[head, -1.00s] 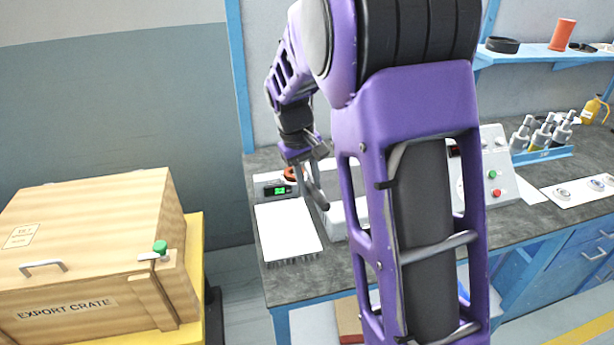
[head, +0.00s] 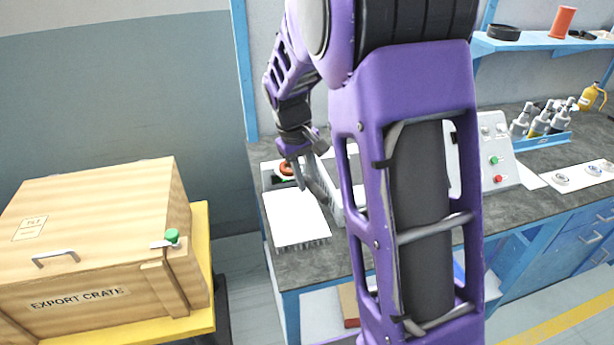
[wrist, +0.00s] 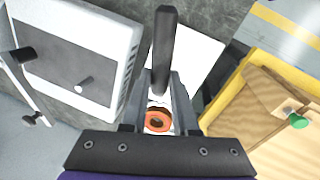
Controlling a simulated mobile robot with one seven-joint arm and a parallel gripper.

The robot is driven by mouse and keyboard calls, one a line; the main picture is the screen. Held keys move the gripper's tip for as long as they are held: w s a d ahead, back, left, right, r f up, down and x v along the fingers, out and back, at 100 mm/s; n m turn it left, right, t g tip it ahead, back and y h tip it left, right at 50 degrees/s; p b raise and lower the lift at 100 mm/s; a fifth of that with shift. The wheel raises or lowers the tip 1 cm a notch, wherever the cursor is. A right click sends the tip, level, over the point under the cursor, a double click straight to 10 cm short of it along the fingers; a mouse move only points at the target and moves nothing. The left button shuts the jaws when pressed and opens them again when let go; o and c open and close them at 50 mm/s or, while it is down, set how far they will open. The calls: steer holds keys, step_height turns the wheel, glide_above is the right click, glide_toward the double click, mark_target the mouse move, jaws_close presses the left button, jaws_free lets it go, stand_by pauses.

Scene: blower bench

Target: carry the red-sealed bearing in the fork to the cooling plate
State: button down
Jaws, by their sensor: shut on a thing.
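My gripper (head: 306,158) is over the bench's left end, pointing down. In the wrist view its jaws (wrist: 160,95) are shut on the fork (wrist: 165,50), whose dark bar stretches beyond the fingertips. The bearing (wrist: 157,122), an orange-red ring with a darker centre, shows between the fingers near the palm. In the head view the bearing (head: 286,168) is just left of the gripper; its seating in the fork is unclear. The cooling plate (head: 296,220), white and finned, lies below and nearer, with a bare top. It also shows in the wrist view (wrist: 195,62).
A pale box (wrist: 75,55) with a dark panel stands beside the cooling plate. The export crate (head: 90,250) with a green knob stands left, across a gap. A control box (head: 497,160), bottle rack (head: 545,142) and white mat (head: 570,185) are right. My arm hides the bench middle.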

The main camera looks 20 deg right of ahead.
steer(key=shift+f+b, duration=1.55)
steer(key=shift+f, duration=0.95)
steer(key=shift+f, duration=0.15)
steer(key=shift+f+b, duration=1.75)
steer(key=shift+f, duration=0.75)
steer(key=shift+f, duration=0.2)
steer(key=c, duration=0.6)
jaws_free()
